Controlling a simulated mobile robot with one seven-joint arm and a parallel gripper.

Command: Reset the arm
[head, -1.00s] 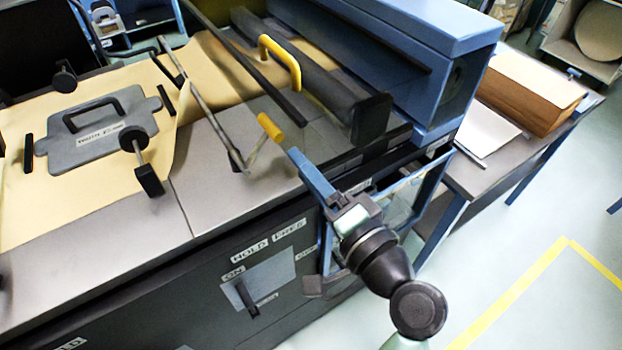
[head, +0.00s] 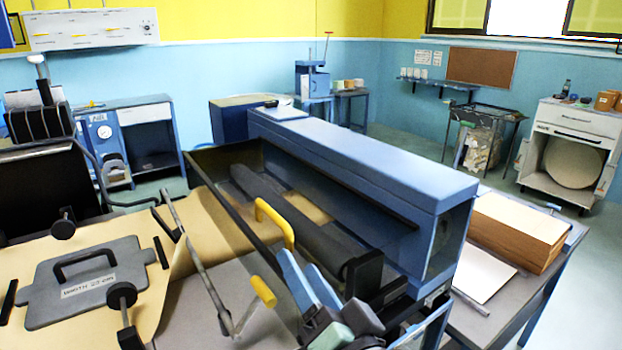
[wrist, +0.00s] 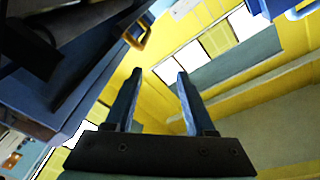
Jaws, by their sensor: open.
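My gripper (head: 308,280) shows at the bottom middle of the head view, its two blue fingers pointing up and apart with nothing between them. In the wrist view the fingers of my gripper (wrist: 155,95) are spread and empty, with the yellow wall and windows behind. In the head view it is in front of the kraft roll machine, right of the lever with a yellow grip (head: 262,290) and below the yellow handle (head: 275,222). I cannot tell the exact gap to them.
The blue machine housing (head: 370,165) stands behind my gripper. A grey plate with a black handle (head: 85,285) lies on brown paper at left. A side table at right holds a stack of brown sheets (head: 520,228). Open floor lies beyond.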

